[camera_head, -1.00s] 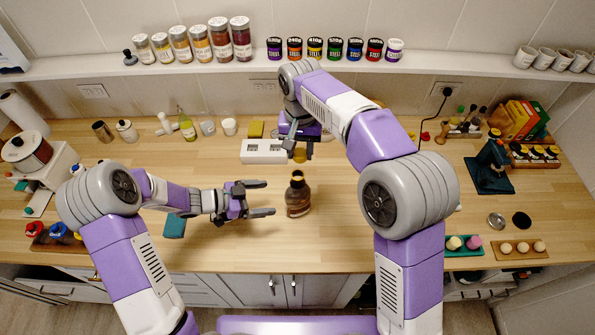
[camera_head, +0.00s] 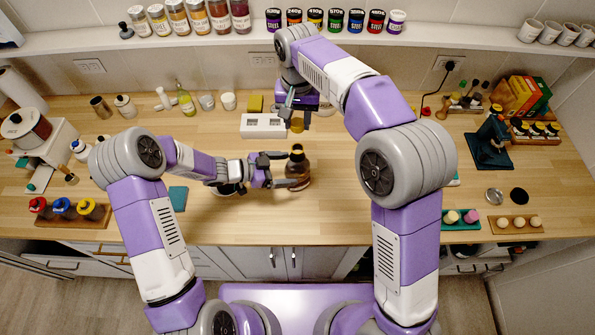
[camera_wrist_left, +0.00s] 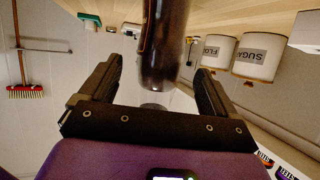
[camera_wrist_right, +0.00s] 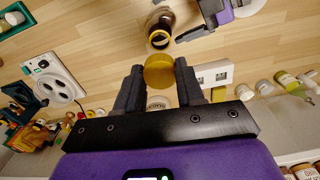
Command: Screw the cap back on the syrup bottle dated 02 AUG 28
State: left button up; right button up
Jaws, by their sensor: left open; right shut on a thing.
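The dark brown syrup bottle (camera_head: 298,172) stands upright on the wooden counter. Its open, yellow-rimmed mouth (camera_wrist_right: 160,39) shows in the right wrist view; no date is readable. My left gripper (camera_head: 284,170) is open, low beside the bottle, with its fingers reaching around it. In the left wrist view, the bottle (camera_wrist_left: 164,45) stands between the open fingers; contact cannot be told. The cap (camera_head: 297,126) also shows below that gripper in the head view.
A white block with slots (camera_head: 263,121) lies behind the bottle, near my right gripper. A teal pad (camera_head: 178,196) lies left of the bottle. Colour-capped bottles in a rack (camera_head: 65,210) stand at the left front.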

aim_at(297, 168)
pick_arm(q)
jog(key=shift+x, duration=2.35)
jog(key=c, duration=1.5)
pick_arm(e)
jog(key=shift+f, duration=2.5)
jog(key=shift+s+f, duration=0.1)
jog(key=shift+f, duration=0.8)
jog(key=shift+f, duration=0.5)
